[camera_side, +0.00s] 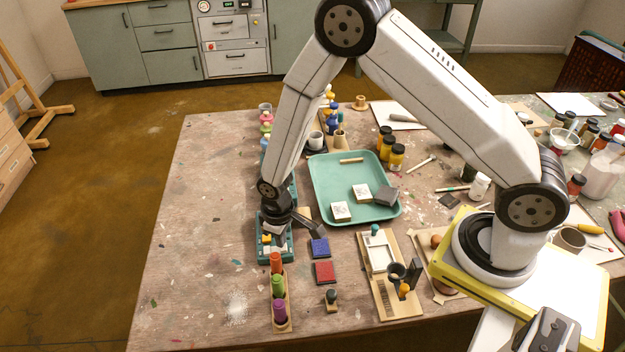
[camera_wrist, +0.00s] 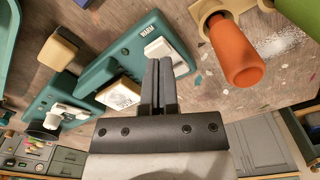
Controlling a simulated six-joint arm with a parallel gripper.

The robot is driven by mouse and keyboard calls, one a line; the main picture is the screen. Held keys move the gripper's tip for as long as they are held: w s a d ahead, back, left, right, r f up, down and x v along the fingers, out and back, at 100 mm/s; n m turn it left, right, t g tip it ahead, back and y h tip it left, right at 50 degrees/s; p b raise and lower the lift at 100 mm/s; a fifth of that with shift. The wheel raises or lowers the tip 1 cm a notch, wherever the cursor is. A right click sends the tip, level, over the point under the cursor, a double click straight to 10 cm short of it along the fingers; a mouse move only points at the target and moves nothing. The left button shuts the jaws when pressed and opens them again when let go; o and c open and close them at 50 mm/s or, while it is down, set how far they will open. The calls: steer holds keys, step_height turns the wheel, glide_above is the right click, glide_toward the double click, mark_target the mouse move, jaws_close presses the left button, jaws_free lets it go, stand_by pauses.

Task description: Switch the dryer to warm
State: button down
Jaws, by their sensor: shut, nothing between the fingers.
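The dryer shows in the wrist view as a teal panel (camera_wrist: 95,72) with a "WARM" label (camera_wrist: 147,31) near its upper right end. A white switch piece (camera_wrist: 157,47) sits beside that label. In the side view the teal panel (camera_side: 262,252) lies at the table's left part, partly hidden under my gripper. My gripper (camera_wrist: 160,62) is shut and empty. Its fingertips are at or just in front of the white switch piece; I cannot tell whether they touch.
An orange bottle (camera_wrist: 237,62) stands close to the right of my fingers, in a wooden rack (camera_side: 288,318) with green and purple ones. Blue (camera_side: 320,248) and red (camera_side: 324,272) pads lie to the panel's right. A green tray (camera_side: 330,205) is behind them. The front-left table is clear.

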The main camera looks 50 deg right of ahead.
steer(key=shift+f, duration=0.65)
stand_by(0.5)
steer(key=shift+r, duration=3.5)
steer(key=shift+s+d+r, duration=0.1)
steer(key=shift+d+r, duration=0.05)
steer(key=shift+r, duration=0.1)
steer(key=s+d+r+m+t, duration=0.2)
steer(key=s+d+r, duration=0.6)
steer(key=r, duration=0.5)
steer(key=s+m, duration=0.1)
steer(key=s, duration=0.1)
steer(key=shift+s+d+t, duration=0.2)
steer(key=shift+s+t, duration=0.1)
steer(key=shift+s, duration=0.05)
